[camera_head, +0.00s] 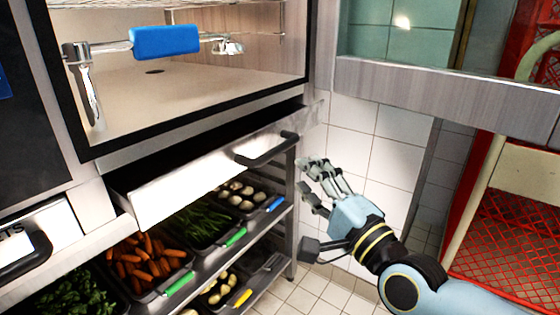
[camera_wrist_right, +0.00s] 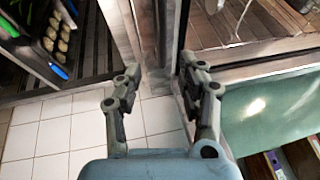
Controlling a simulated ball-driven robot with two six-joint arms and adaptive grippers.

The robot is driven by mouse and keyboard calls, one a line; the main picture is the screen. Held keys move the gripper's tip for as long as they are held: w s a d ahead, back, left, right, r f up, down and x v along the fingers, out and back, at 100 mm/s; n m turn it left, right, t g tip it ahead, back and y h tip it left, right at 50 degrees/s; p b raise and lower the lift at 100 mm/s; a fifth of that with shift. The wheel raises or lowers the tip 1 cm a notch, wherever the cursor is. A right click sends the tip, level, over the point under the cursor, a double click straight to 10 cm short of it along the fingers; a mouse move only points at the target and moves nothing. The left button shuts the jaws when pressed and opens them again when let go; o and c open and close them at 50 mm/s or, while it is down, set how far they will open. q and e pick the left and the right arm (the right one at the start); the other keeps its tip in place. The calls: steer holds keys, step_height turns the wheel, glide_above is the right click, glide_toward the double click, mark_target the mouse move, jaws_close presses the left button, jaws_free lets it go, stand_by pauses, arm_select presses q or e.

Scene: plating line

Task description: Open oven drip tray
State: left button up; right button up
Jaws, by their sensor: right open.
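The drip tray (camera_head: 185,185) is a pale metal drawer below the oven chamber (camera_head: 190,85) in the head view. It stands out from the oven body, with a dark gap showing behind its front. A black bar handle (camera_head: 268,150) is at the right end of its front. My right gripper (camera_head: 313,190) is open and empty, to the right of the handle and a little lower, apart from it. Its two fingers are spread with nothing between them in the right wrist view (camera_wrist_right: 160,88). The handle cannot be made out in the wrist view. My left gripper is not in view.
A rack (camera_head: 282,215) under the oven holds trays of carrots (camera_head: 150,262), greens (camera_head: 205,222) and pale vegetables. A blue-handled bar (camera_head: 165,40) crosses the oven front. A red crate frame (camera_head: 510,210) stands at right. White tiled wall (camera_head: 370,145) lies behind my gripper.

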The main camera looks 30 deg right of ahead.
mark_target(281, 144)
steer(key=w, duration=0.3)
steer(key=w+r, duration=0.1)
steer(key=w, duration=0.2)
steer(key=w+r, duration=0.1)
steer(key=w, duration=0.2)
steer(key=shift+w+d+p, duration=0.25)
steer(key=shift+w+p, duration=0.05)
steer(key=shift+w, duration=0.1)
steer(key=shift+f, duration=0.1)
jaws_close()
